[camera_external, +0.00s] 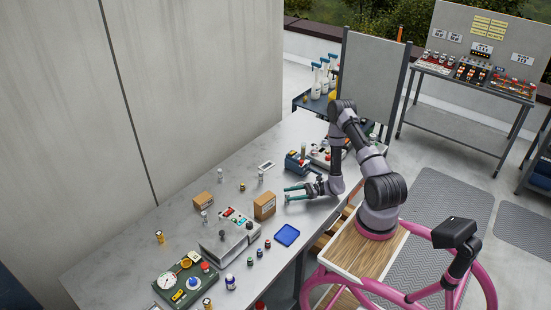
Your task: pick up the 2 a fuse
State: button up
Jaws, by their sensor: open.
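My gripper (290,194) is open, with teal fingers. It is low over the grey table, to the right of a brown cardboard box (264,206), and nothing shows between its fingers. Several small cylinders that may be fuses stand on the table: silvery ones (261,175) behind the box, a gold-banded one (159,237) at the left, and dark ones with coloured tops (267,243) in front. Their markings are too small to read, so I cannot tell which is the 2 A fuse.
A grey device (224,248) with coloured buttons and a green gauge panel (172,288) stand on the grey table (130,262). A blue tray (287,235) lies near the front edge. A small box (202,202) and a blue unit (294,163) stand farther back. A wall borders the left.

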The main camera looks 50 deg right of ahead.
jog(key=x, duration=0.5)
jog(key=shift+a, duration=0.15)
grip_shut()
jog(key=shift+r, duration=0.1)
